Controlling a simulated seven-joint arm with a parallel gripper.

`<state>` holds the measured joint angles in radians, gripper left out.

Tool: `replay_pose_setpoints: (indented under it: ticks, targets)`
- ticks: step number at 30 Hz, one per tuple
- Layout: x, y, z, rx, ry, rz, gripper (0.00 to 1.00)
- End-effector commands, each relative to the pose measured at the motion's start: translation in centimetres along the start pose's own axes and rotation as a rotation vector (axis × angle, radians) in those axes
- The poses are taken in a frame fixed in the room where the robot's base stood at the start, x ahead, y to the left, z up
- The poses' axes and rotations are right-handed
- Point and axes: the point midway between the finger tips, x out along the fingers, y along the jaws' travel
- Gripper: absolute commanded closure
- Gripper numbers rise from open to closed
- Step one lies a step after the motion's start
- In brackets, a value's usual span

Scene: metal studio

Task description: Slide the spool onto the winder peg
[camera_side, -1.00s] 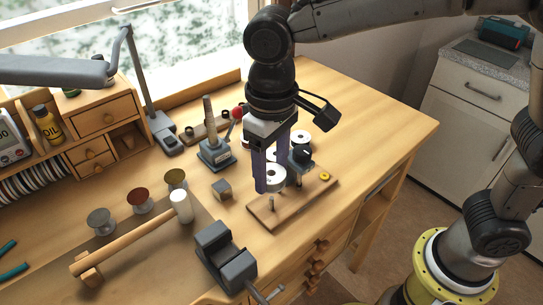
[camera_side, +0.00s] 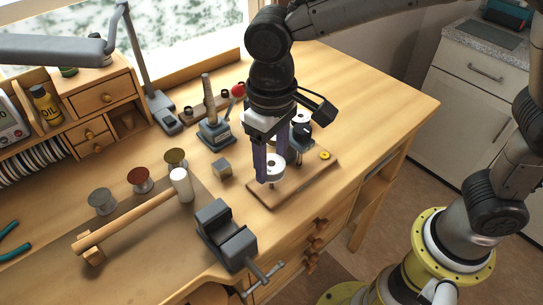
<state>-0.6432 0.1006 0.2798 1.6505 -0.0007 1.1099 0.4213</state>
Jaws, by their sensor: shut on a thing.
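The winder is a wooden board (camera_side: 311,181) with a dark post unit on it and a short metal peg (camera_side: 271,188) near its front left corner. My gripper (camera_side: 267,176) points down over that corner, its two purple fingers shut on a white spool (camera_side: 278,171). The spool is upright and sits directly above the visible lower part of the peg, apart from the board. The fingers partly hide the spool, and I cannot tell whether the peg's tip is inside its hole.
A grey vise (camera_side: 228,235) stands at the front edge, beside a mallet (camera_side: 180,185). A small metal block (camera_side: 222,168) lies left of the board. A lever tool (camera_side: 215,130) stands behind. Several colored spools stand at left. The bench's right end is clear.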

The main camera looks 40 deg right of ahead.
Motion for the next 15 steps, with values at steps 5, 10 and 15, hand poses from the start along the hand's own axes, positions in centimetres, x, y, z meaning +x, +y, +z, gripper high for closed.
replay_pose_setpoints:
  ticks: [5,10,15]
  targets:
    - [0.04,-0.01,-0.01,0.0,0.001,0.0,0.97]
    - [0.4,-0.02,-0.02,0.0,0.001,0.0,0.97]
    - [0.78,-0.01,-0.02,0.0,0.001,0.0,0.97]
